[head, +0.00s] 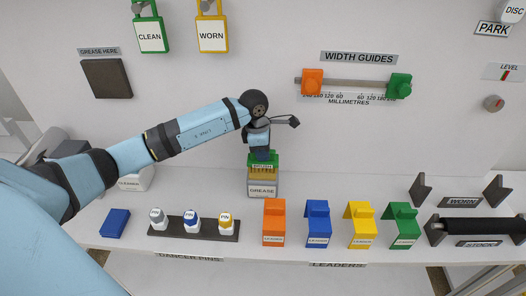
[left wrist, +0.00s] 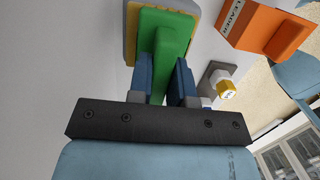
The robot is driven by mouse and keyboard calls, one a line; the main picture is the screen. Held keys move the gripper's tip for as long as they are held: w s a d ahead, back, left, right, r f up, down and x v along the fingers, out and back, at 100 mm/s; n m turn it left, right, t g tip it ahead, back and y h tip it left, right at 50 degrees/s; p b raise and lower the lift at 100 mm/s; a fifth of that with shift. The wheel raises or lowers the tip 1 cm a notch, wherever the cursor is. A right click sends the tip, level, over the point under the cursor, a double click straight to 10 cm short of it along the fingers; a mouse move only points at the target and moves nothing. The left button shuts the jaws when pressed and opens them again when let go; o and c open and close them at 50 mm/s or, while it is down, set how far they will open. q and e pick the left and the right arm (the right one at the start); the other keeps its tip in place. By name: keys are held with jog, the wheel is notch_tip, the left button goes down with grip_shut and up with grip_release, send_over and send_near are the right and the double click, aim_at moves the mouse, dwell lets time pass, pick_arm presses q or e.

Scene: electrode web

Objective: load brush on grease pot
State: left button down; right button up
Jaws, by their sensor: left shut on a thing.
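The brush (head: 263,160) has a green body and tan bristles. It is upright, with its bristles down at the grease pot (head: 262,190), a grey block labelled GREASE on the shelf. Whether the bristles touch the grease or only stand at its top I cannot tell. My left gripper (head: 260,148) is shut on the brush from above. In the left wrist view the green brush (left wrist: 165,50) lies between my two blue fingers (left wrist: 166,85). My right gripper is in neither view.
Right of the pot stand orange (head: 274,222), blue (head: 318,224), yellow (head: 361,226) and green (head: 403,226) leader blocks. A dark rack of pins (head: 193,230) and a blue block (head: 115,223) are to the left. The width guides (head: 355,86) hang on the wall behind.

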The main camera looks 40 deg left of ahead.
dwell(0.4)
pick_arm(q)
jog(key=shift+r+p, duration=0.7)
jog(key=shift+r, duration=0.55)
jog(key=shift+r+p, duration=1)
jog(key=shift+r, duration=1.25)
jog(key=shift+d, duration=0.1)
